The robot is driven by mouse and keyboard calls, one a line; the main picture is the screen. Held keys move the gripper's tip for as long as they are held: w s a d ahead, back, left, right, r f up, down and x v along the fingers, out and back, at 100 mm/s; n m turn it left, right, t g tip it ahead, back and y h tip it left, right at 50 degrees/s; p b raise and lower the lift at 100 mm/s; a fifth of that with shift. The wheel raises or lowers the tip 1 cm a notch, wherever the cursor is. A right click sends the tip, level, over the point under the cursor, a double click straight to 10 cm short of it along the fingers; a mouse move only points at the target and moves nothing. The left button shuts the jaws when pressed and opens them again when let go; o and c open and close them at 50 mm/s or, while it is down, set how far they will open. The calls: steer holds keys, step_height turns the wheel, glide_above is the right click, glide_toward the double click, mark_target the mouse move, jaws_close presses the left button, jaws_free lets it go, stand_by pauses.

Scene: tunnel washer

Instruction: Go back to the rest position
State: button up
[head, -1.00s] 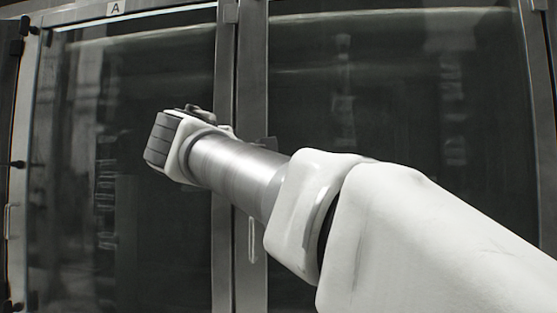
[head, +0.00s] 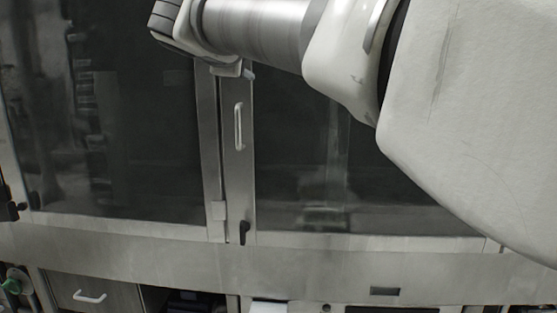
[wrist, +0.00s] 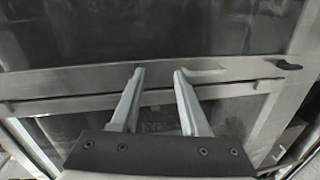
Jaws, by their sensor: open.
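My gripper (wrist: 159,72) shows in the wrist view with its two pale fingers apart and nothing between them. Its fingertips lie in front of the metal door frame (wrist: 60,77), close to the pale handle (wrist: 208,67); I cannot tell whether they touch it. In the head view my arm crosses the top right, and the fingers are not clearly visible there.
The washer's left glass door (head: 140,140) and right glass door (head: 320,165) look closed. Between them are a bar handle (head: 239,126) and a black latch (head: 244,232).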

steer(key=s+d+f+m+g+p, duration=0.2)
steer(key=s+d+f+m+g, duration=0.15)
steer(key=s+d+f, duration=0.4)
steer(key=s+d+f+m+g+p, duration=0.3)
steer(key=s+d+f+m, duration=0.15)
steer(key=d+f, duration=0.45)
steer(key=s+d+f+m+g+y+p, duration=0.2)
steer(key=s+f+m, duration=0.5)
steer(key=s+f, duration=0.5)
steer(key=s+d+g, duration=0.1)
steer(key=s+g, duration=0.1)
steer(key=shift+s+d+f+p, duration=0.15)
steer(key=shift+s+p, duration=0.2)
